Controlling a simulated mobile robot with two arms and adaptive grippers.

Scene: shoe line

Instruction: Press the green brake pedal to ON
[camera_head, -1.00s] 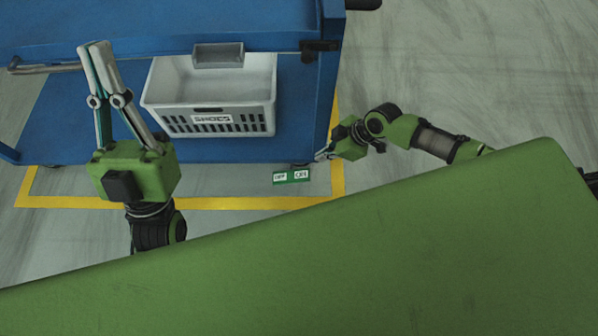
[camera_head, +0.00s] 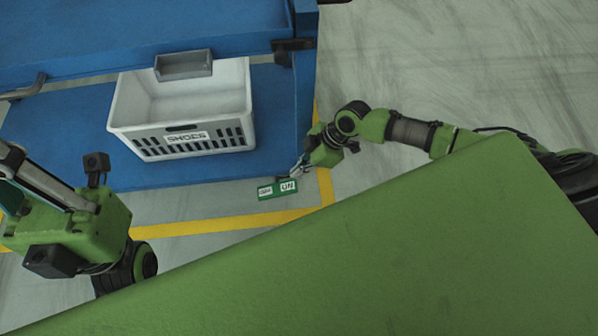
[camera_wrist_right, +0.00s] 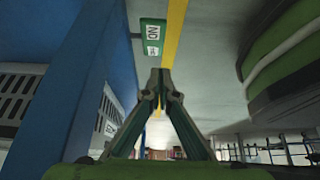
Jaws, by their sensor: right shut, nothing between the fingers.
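The green brake pedal (camera_head: 277,191), with white OFF and ON labels, sits low by the blue cart's near right corner. It also shows at the top of the right wrist view (camera_wrist_right: 151,52), beside the yellow line. My right gripper (camera_head: 295,173) is shut and empty, its tips just above the ON end in the head view. Whether they touch the pedal I cannot tell. In the right wrist view its fingers (camera_wrist_right: 160,88) meet just below the pedal. My left gripper (camera_head: 12,165) is at the left edge, with its fingertips cut off by the frame.
The blue cart (camera_head: 225,25) fills the back, with a white SHOES crate (camera_head: 185,140) on its lower shelf. A yellow floor line (camera_head: 250,221) runs in front. The grey floor at the right (camera_head: 470,60) is clear.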

